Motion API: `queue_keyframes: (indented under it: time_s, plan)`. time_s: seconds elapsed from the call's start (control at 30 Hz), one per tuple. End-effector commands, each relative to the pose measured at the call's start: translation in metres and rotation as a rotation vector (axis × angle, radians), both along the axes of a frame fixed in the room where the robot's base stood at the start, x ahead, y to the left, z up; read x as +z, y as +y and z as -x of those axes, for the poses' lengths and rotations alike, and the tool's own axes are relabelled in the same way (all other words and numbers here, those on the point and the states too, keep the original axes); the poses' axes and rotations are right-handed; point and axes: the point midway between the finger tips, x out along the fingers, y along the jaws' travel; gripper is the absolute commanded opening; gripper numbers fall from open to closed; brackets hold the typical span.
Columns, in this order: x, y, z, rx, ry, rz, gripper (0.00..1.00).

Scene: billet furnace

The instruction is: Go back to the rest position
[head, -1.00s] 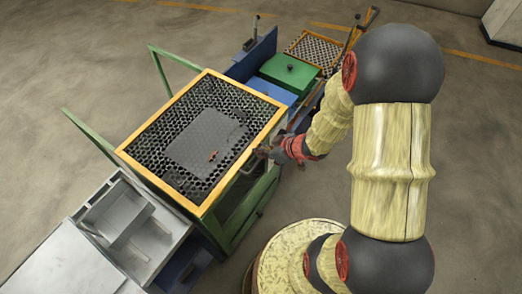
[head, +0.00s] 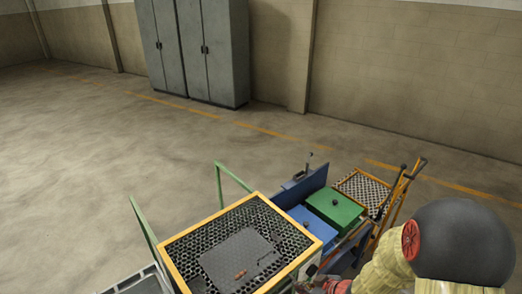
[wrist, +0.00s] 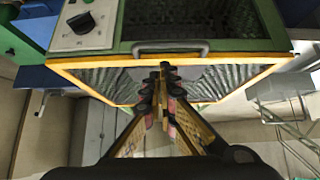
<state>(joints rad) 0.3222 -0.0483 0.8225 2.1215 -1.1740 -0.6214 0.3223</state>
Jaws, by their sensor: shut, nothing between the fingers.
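My gripper (wrist: 167,85) is shut and empty in the wrist view, its fingertips together in the middle of the picture. In the head view my gripper (head: 318,284) shows only in part at the bottom edge, beside the right side of the orange-framed top (head: 195,229). A dark plate (head: 222,262) with small reddish pieces (head: 240,274) lies on the mesh inside that frame.
A green box (head: 335,205) and a blue box (head: 304,226) stand behind the frame, with an orange mesh cart (head: 372,190) beyond. Green posts (head: 144,226) rise at the left. Grey cabinets (head: 213,50) stand at the far wall. The floor (head: 90,150) at left is clear.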

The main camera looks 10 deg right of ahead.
Motion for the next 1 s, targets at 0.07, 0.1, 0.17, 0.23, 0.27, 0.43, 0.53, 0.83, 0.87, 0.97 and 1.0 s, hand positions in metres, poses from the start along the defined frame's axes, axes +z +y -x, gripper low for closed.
queue_keyframes:
  time_s: [0.07, 0.1, 0.17, 0.23, 0.27, 0.43, 0.53, 0.83, 0.87, 0.97, 1.0]
  plan:
    - [-0.007, -0.008, 0.004, -0.001, 0.022, 0.039, 0.00]
    - [-0.013, -0.017, 0.007, -0.014, 0.043, 0.070, 0.00]
    - [-0.026, -0.034, 0.018, -0.055, 0.096, 0.128, 0.00]
    - [-0.037, -0.061, 0.035, -0.127, 0.178, 0.207, 0.00]
    - [-0.038, -0.074, 0.041, -0.165, 0.212, 0.243, 0.00]
    - [-0.004, -0.133, 0.075, -0.390, 0.368, 0.402, 0.00]
    - [0.028, -0.144, 0.097, -0.510, 0.442, 0.437, 0.00]
    - [0.125, -0.071, 0.170, -0.692, 0.536, 0.254, 0.00]
    - [0.133, -0.060, 0.175, -0.690, 0.525, 0.226, 0.00]
    - [0.156, -0.031, 0.185, -0.674, 0.458, 0.137, 0.00]
    - [0.165, -0.022, 0.185, -0.663, 0.415, 0.109, 0.00]
